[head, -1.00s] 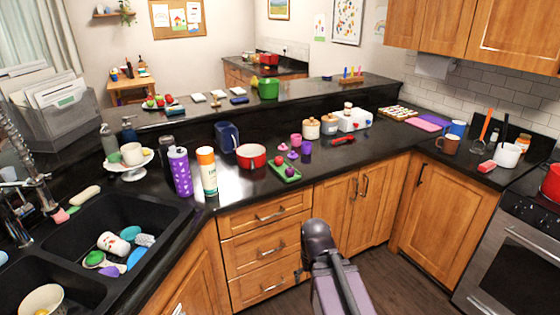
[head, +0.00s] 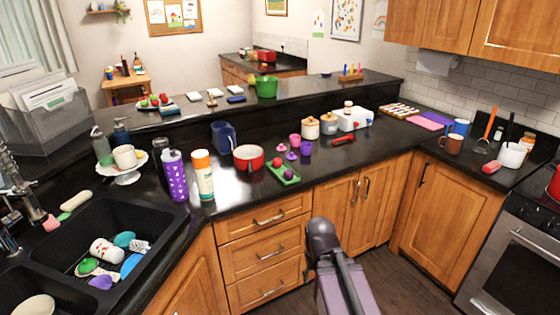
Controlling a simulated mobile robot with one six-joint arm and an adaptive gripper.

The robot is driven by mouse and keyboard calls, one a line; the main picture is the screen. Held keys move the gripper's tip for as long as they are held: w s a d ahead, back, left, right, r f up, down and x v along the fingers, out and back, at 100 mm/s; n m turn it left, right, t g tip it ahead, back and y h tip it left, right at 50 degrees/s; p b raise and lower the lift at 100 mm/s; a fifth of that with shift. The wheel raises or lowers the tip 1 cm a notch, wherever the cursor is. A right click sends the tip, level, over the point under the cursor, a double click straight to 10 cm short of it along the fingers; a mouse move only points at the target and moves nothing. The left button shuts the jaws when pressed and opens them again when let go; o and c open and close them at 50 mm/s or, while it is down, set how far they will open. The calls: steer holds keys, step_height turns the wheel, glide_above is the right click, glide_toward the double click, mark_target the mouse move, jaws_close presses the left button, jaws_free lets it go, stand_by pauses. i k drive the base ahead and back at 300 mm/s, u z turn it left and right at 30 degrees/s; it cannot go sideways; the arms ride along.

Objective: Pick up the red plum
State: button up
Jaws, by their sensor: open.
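A small red round fruit, which looks like the red plum (head: 277,162), sits at the back end of a small green tray (head: 294,181) on the counter. A dark purple round fruit (head: 288,175) sits in front of it on the same tray. My arm reaches up from the bottom middle. My gripper (head: 308,274) shows only as a small dark part at the left of my arm, in front of the drawers and below counter height. It is open, and most of it is hidden behind my arm. It is well apart from the tray.
A red pot (head: 249,158) stands left of the tray, with pink and purple cups (head: 306,147) behind it. A white-and-orange bottle (head: 203,176) and a purple bottle (head: 175,176) stand further left. The counter in front of the tray is clear. The sink (head: 75,235) holds dishes.

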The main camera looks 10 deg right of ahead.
mark_target(278, 163)
steer(key=z, duration=0.15)
steer(key=i, duration=1.1)
steer(key=u, duration=0.3)
